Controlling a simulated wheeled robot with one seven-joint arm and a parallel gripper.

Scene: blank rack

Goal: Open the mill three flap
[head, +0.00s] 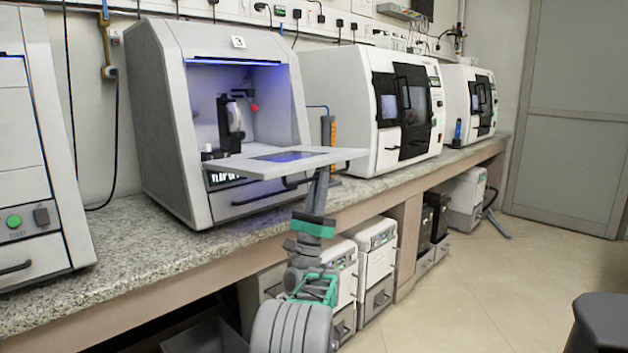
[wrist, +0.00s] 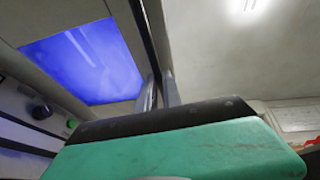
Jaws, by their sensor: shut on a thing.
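The mill marked 3 (head: 238,42) is a grey cabinet on the counter, its front open and its inside lit blue. Its flap (head: 335,157) is a pale panel with a dark window (head: 288,156), standing out roughly level from the front. My gripper (head: 322,174) reaches up from below to the flap's outer right part and is shut on the flap's handle; the flap hides the fingertips in the head view. In the wrist view, the fingers (wrist: 158,93) rise beside a dark bar, with the blue-lit flap window (wrist: 85,62) at left.
Another machine with a green START button (head: 14,221) stands at left. Two white machines with dark doors (head: 405,100) stand to the right on the granite counter (head: 140,245). White units (head: 375,255) sit below the counter.

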